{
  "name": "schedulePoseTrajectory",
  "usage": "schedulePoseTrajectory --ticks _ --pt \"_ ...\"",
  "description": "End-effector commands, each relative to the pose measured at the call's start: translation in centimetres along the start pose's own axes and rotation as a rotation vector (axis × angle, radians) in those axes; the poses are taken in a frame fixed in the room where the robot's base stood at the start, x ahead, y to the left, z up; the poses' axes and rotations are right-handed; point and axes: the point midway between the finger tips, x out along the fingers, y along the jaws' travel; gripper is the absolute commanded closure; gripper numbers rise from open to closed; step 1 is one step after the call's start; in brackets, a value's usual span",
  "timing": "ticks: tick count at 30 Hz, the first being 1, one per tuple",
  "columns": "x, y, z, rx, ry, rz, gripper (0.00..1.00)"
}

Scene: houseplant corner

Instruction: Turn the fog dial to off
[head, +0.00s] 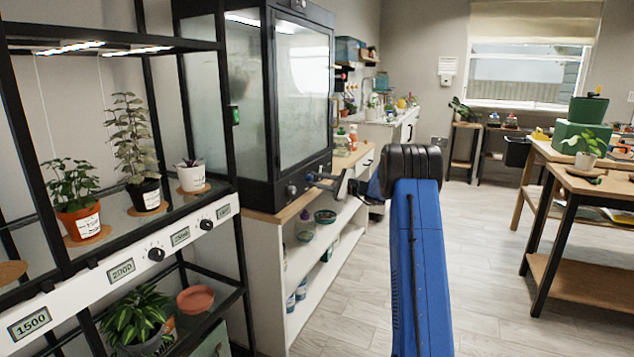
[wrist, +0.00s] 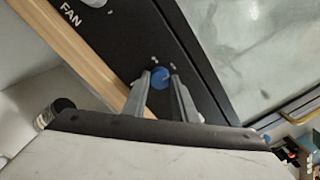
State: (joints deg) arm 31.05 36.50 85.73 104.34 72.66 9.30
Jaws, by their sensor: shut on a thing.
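A dark glass-fronted cabinet (head: 262,100) stands left of centre in the head view, with dials along its lower front panel. In the wrist view a round blue dial (wrist: 160,77) sits on the black panel, with small white marks beside it. Its own label cannot be read, and I cannot make out its setting. My gripper (wrist: 158,82) has one finger on each side of this dial and is shut on it. In the head view my gripper (head: 316,181) is small at the cabinet's lower right front, and the dial is hard to make out there.
Another knob (head: 291,190) is left of my gripper on the panel; the word FAN shows in the wrist view. A wooden-topped shelf unit (head: 282,213) supports the cabinet. A plant rack (head: 100,268) stands at left. The floor (head: 480,260) right of my arm is clear.

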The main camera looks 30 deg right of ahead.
Motion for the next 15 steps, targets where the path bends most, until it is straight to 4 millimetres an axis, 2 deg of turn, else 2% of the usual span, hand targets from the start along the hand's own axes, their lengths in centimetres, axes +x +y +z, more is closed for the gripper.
schedulePoseTrajectory --ticks 15 --pt "-0.06 0.04 -0.13 -0.487 -0.022 0.007 0.97"
